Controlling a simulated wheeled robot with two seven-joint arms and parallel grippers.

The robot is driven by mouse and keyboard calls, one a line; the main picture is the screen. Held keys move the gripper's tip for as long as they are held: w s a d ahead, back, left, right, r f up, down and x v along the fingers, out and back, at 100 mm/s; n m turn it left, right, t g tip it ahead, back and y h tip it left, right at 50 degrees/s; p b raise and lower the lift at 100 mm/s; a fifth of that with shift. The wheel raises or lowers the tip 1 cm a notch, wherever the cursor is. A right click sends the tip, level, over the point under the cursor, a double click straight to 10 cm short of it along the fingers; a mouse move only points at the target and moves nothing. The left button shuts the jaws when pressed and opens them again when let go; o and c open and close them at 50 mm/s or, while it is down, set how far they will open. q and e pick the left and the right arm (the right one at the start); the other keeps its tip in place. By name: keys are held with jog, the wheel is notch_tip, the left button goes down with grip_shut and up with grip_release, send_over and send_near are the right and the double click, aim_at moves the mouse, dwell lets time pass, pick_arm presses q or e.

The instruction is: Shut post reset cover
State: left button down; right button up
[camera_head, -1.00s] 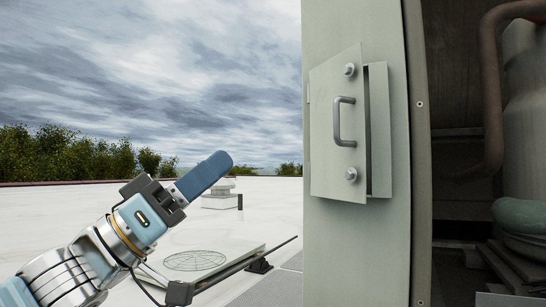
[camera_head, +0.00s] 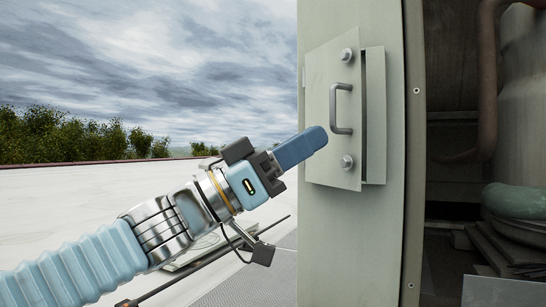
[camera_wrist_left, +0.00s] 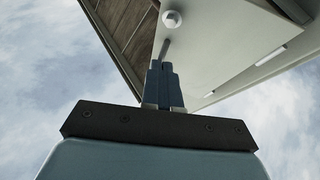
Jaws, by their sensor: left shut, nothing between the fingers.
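The post reset cover (camera_head: 318,105) is a pale grey-green panel on the post (camera_head: 385,235), hinged at its left edge. It stands ajar, with a dark gap along its right side in front of the box frame (camera_head: 376,115). It has a grey bar handle (camera_head: 335,110) and two round knobs (camera_head: 346,55), above and below the handle. My left gripper (camera_head: 322,136) is shut and empty, its blue fingertips beside the handle; I cannot tell if they touch. In the left wrist view the shut fingers (camera_wrist_left: 163,75) point toward the cover (camera_wrist_left: 225,45). My right gripper is not in view.
Right of the post is a dark open bay with a brown pipe (camera_head: 488,85), a greenish bundle (camera_head: 515,200) and stacked slats (camera_head: 500,250). The white roof (camera_head: 60,210) is open at the left. Bushes (camera_head: 70,140) line its far edge.

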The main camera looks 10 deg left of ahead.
aim_at(355, 148)
pick_arm(q)
jog(key=shift+w+d+r, duration=0.15)
jog(key=shift+d+r, duration=0.15)
jog(key=shift+d, duration=0.1)
jog(key=shift+d, duration=0.1)
jog(key=t, duration=0.1)
jog(key=d+n+t+y+b, duration=0.2)
jog(key=t, duration=0.1)
jog(key=shift+w+d+f, duration=0.1)
jog(key=shift+w+f, duration=0.1)
jog(key=shift+f, duration=0.05)
jog(key=shift+w+d+n+t+y+b, duration=0.25)
jog(key=shift+d+n+t+y+b, duration=0.4)
jog(key=shift+t, duration=0.25)
jog(key=shift+w+d+r, duration=0.2)
jog(key=shift+w+d, duration=0.15)
jog(key=shift+d, duration=0.35)
jog(key=shift+w+d+p, duration=0.15)
jog(key=shift+w+d, duration=0.3)
jog(key=shift+d, duration=0.15)
jog(key=shift+w+d+p, duration=0.15)
jog(key=shift+w+d, duration=0.25)
jog(key=shift+d, duration=0.2)
jog(key=shift+r, duration=0.1)
